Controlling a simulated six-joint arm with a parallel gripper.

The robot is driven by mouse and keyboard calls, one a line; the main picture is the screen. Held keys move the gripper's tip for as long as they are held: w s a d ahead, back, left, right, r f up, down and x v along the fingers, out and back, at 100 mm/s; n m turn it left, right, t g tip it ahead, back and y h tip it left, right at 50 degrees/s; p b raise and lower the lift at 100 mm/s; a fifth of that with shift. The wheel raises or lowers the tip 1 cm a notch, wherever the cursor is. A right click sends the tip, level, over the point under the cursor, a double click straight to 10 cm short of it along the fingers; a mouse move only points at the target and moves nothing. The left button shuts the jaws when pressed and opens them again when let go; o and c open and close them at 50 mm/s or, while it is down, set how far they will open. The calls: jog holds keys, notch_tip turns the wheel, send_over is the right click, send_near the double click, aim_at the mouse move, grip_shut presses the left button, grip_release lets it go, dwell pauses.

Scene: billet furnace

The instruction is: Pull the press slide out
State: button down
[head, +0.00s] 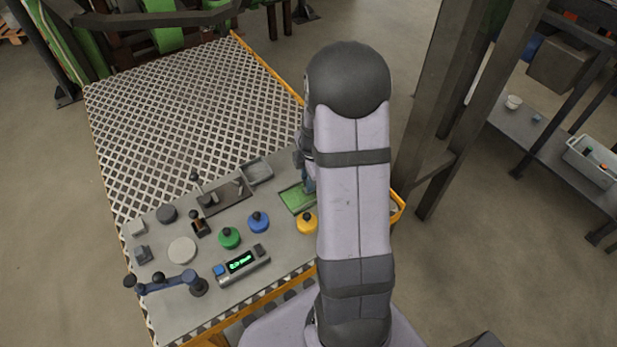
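A dark, flat fixture (222,198) with a small upright knob at its far left end lies on the grey worktop. It looks like the press slide, but I cannot tell for sure. A small dark block with a brown knob (197,224) stands just in front of it. My gripper (308,184) shows only in part at the left edge of my arm, near a green tray (297,198) and right of the dark fixture. My arm hides most of it, so its fingers cannot be made out.
Green (229,237), blue (258,221) and yellow (306,222) knobbed discs, a pale disc (182,250), a grey tray (256,171), a display box (243,264) and a blue jointed lever (175,284) crowd the worktop. Perforated plate (190,105) lies behind. A steel post (440,110) stands right.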

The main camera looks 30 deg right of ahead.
jog(key=a+p, duration=0.1)
jog(key=a, duration=1)
jog(key=shift+a, duration=0.2)
jog(key=c, duration=1.9)
grip_release()
jog(key=o, duration=0.4)
jog(key=shift+a, duration=0.2)
jog(key=shift+c, duration=0.2)
jog(key=shift+d, duration=0.1)
jog(key=shift+d+r, duration=0.1)
notch_tip(320, 180, up, 7)
jog(key=s, duration=0.1)
jog(key=shift+s+a+b, duration=0.2)
jog(key=shift+a+b, duration=0.05)
jog(key=shift+b, duration=0.1)
jog(key=shift+m, duration=0.3)
